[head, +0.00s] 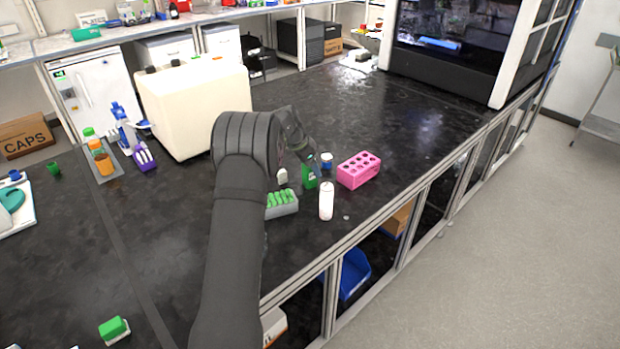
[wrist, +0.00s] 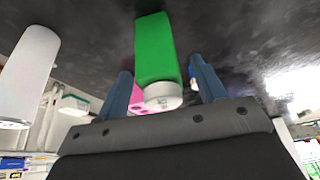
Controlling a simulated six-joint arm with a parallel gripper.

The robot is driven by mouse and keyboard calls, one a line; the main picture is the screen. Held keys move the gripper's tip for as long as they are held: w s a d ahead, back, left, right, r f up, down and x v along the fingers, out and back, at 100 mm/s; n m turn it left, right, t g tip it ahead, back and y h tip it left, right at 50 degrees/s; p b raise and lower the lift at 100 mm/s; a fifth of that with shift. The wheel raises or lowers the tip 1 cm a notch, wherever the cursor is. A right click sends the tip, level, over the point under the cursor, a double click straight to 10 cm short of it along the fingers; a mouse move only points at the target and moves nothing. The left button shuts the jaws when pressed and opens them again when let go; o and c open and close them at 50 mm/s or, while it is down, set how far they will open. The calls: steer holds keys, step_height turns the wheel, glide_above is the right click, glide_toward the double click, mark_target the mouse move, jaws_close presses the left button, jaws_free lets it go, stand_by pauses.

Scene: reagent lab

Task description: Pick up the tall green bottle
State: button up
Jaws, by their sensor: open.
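The tall green bottle (head: 309,176) stands on the black bench, just beside a white bottle (head: 326,202). In the wrist view the green bottle (wrist: 155,45) appears upside down, its white cap (wrist: 163,96) towards my gripper. My gripper (wrist: 161,68) is open, with one blue-grey finger on each side of the bottle in the picture. A gap shows on both sides, so I see no contact. In the head view my gripper (head: 306,157) is at the bottle's upper part and partly hides it.
A pink rack (head: 358,171) stands to the right, with a small blue-capped container (head: 326,160) nearby. A grey rack of green-capped tubes (head: 281,207) is to the left. The white bottle also shows at left in the wrist view (wrist: 28,75). The bench beyond the pink rack is clear.

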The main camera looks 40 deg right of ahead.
steer(key=shift+x, duration=1.25)
steer(key=c, duration=1.1)
steer(key=shift+r, duration=0.1)
